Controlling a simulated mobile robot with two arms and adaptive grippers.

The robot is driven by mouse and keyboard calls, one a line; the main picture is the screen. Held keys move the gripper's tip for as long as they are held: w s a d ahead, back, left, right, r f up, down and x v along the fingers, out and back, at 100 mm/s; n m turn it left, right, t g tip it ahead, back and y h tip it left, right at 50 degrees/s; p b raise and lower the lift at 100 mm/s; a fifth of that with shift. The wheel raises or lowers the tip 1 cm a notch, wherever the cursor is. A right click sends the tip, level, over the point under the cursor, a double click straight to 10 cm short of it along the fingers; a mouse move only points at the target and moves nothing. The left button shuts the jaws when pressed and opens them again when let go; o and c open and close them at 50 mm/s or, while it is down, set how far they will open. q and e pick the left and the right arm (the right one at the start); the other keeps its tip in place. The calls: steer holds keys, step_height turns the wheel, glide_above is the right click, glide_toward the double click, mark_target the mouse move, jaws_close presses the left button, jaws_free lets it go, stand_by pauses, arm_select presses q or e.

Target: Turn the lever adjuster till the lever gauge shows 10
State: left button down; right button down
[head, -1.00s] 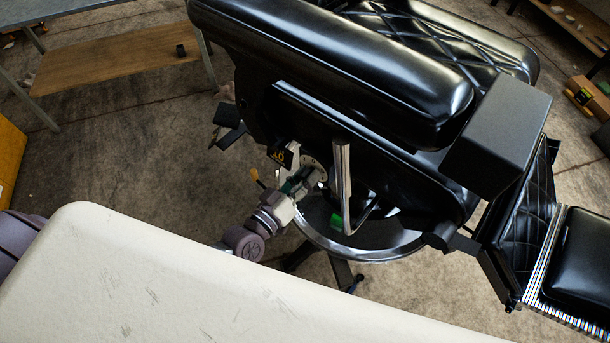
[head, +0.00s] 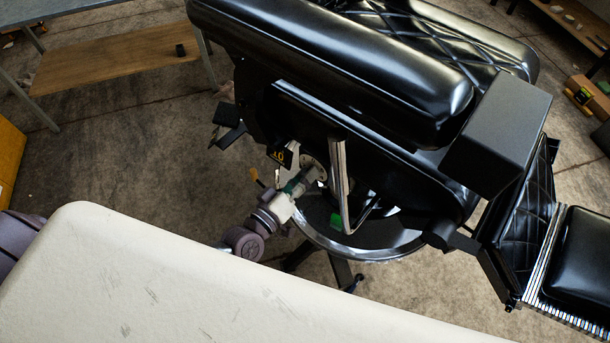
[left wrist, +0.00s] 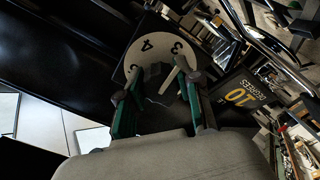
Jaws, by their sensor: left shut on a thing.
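The lever adjuster is a grey knob (left wrist: 158,82) on a pale round dial (left wrist: 155,46) with black numbers, of which 3 and 4 read clearly. In the head view the dial (head: 311,163) sits on the side of the black chair (head: 345,140). The lever gauge (left wrist: 243,98) is a dark plate with yellow writing, "10 DEGREES" in the left wrist view; it also shows in the head view (head: 280,155). My left gripper (left wrist: 157,74) is shut on the knob, green-sided fingers on either side. In the head view the gripper (head: 300,183) partly hides the dial. My right gripper is not in view.
A chrome bar (head: 342,180) stands just right of the gripper on the chair's side. The round chair base (head: 370,248) is below. A pale surface (head: 170,285) fills the lower left. Bare floor (head: 140,150) lies left of the chair.

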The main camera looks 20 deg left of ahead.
arm_select(q)
steer(key=c, duration=0.8)
jaws_free()
steer(key=shift+o, duration=0.2)
steer(key=v, duration=1.2)
